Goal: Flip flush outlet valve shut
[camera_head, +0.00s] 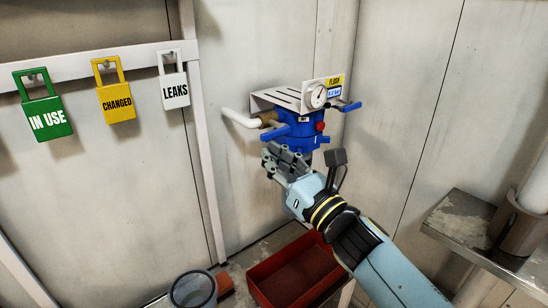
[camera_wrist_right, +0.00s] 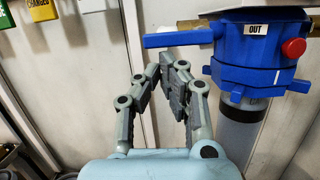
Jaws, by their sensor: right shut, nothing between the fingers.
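The blue flush valve unit (camera_head: 297,131) is mounted on the wall, with an OUT label and a red button. Its outlet lever (camera_wrist_right: 178,38) sticks out level to the left of the body in the wrist view; the lever also shows in the head view (camera_head: 273,132). My right gripper (camera_head: 281,160) is shut and empty, just below and in front of the lever. In the wrist view the fingertips (camera_wrist_right: 166,68) sit below the lever, seemingly apart from it. My left gripper is out of view.
A gauge (camera_head: 319,96) and a FLUSH panel sit above the valve, with another blue lever (camera_head: 350,107) at right. Green, yellow and white padlock tags (camera_head: 174,91) hang at left. A red bin (camera_head: 296,272) and clear bucket (camera_head: 193,290) stand below. A metal shelf (camera_head: 470,225) juts in at right.

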